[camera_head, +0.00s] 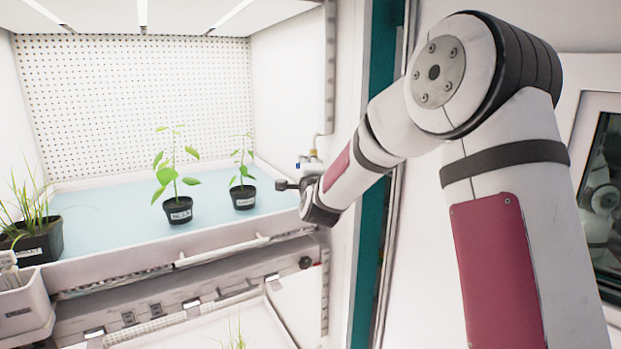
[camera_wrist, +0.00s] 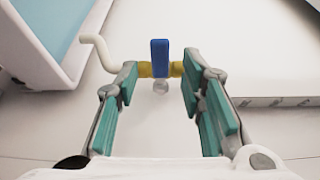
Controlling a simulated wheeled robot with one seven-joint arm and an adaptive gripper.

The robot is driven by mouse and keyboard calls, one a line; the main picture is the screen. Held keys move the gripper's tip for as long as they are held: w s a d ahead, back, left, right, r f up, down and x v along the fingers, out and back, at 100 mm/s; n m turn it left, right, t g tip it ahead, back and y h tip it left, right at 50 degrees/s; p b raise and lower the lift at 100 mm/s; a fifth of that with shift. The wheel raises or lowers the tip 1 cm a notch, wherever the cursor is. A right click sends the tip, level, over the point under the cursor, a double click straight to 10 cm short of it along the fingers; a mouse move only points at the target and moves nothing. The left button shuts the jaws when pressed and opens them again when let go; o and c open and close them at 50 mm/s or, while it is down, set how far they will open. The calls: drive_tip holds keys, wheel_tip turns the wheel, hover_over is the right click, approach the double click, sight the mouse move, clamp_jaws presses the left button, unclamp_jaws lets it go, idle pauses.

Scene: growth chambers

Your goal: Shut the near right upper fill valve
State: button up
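The fill valve shows in the wrist view with a blue handle (camera_wrist: 160,57) over a yellow body (camera_wrist: 145,70). The body runs left to right, and the handle stands crosswise to it in the picture. A cream curved spout (camera_wrist: 98,47) extends to the left. My gripper (camera_wrist: 160,78) is open, its teal-padded fingers on either side of the handle; I cannot tell whether they touch the valve. In the head view, the valve (camera_head: 312,155) is small at the chamber's right wall, and my gripper (camera_head: 286,185) is partly hidden by my wrist.
A pale blue tray (camera_head: 110,222) holds two potted plants, one larger (camera_head: 179,210) and one smaller (camera_head: 243,197). A dark planter (camera_head: 45,243) and a pale bin (camera_head: 22,306) are at the left. The chamber's right wall (camera_head: 287,85) is close to my arm.

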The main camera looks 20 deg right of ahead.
drive_tip(key=v, duration=0.9)
drive_tip(key=shift+s, duration=0.3)
drive_tip(key=s+a+n+g+y, duration=0.2)
drive_tip(key=s+a+n+g, duration=0.1)
drive_tip(key=s+n, duration=0.35)
drive_tip(key=s+a+n+g+y, duration=0.2)
drive_tip(key=s+a+n, duration=0.1)
drive_tip(key=s+n, duration=0.3)
drive_tip(key=s+f+n+g+b, duration=0.1)
drive_tip(key=s+f+n+g, duration=0.1)
drive_tip(key=s, duration=1)
drive_tip(key=s+d+f+n+g, duration=0.1)
drive_tip(key=s+n+g, duration=0.4)
drive_tip(key=s, duration=0.7)
drive_tip(key=shift+d+f+n+b, duration=0.35)
drive_tip(key=shift+f+n, duration=0.1)
drive_tip(key=shift+f, duration=0.1)
drive_tip(key=shift+s, duration=0.1)
